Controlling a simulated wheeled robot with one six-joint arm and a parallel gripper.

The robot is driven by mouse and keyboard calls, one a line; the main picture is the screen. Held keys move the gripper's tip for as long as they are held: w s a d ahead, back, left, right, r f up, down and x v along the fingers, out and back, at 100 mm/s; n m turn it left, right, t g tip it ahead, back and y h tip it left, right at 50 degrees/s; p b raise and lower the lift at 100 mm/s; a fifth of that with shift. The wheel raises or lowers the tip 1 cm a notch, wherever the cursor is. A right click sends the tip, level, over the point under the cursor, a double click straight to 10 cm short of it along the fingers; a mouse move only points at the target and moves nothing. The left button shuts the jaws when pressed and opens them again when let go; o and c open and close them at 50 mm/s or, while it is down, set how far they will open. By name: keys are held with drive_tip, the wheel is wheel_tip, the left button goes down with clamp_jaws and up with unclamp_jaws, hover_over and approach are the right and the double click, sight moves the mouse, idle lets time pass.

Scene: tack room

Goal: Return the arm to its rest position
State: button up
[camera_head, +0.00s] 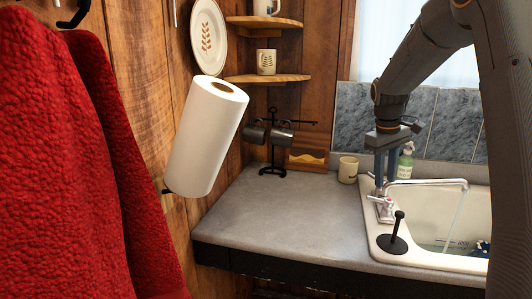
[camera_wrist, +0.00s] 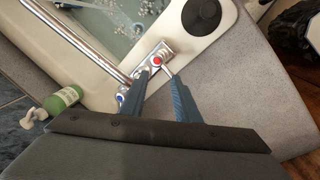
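My arm reaches down from the upper right in the head view. My gripper (camera_head: 383,180) points down at the chrome faucet (camera_head: 386,204) on the sink's left rim. In the wrist view its two blue-grey fingers (camera_wrist: 158,78) are apart with nothing held between them. The faucet base (camera_wrist: 155,58), with a red-marked handle, shows just beyond the fingertips. A blue mark shows beside the left finger. I cannot tell whether a finger touches the faucet.
A black plunger-like stopper (camera_head: 394,242), green soap bottle (camera_head: 405,162) and cup (camera_head: 348,170) stand nearby. A mug rack (camera_head: 272,150), paper towel roll (camera_head: 206,135) and red cloth (camera_head: 80,160) are left. The counter's middle is clear.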

drive_tip(key=s+a+f, duration=0.2)
drive_tip(key=s+a, duration=0.1)
drive_tip(key=s, duration=0.1)
drive_tip(key=s+a+f+m, duration=0.1)
drive_tip(key=s+a+f, duration=0.1)
drive_tip(key=s+a, duration=0.2)
drive_tip(key=s+a+f+m+y, duration=0.1)
drive_tip(key=s+a+f, duration=0.2)
drive_tip(key=s, duration=0.3)
drive_tip(key=shift+a+f, duration=0.1)
drive_tip(key=shift+a, duration=0.25)
drive_tip(key=s+a+f+m, duration=0.1)
drive_tip(key=s+a+f, duration=0.1)
drive_tip(key=s, duration=0.5)
drive_tip(key=s+a+f+m, duration=0.1)
drive_tip(key=s+a+f, duration=0.2)
drive_tip(key=s, duration=0.4)
drive_tip(key=shift+a+f+y, duration=0.15)
drive_tip(key=shift+f+y, duration=0.05)
drive_tip(key=shift+y, duration=0.2)
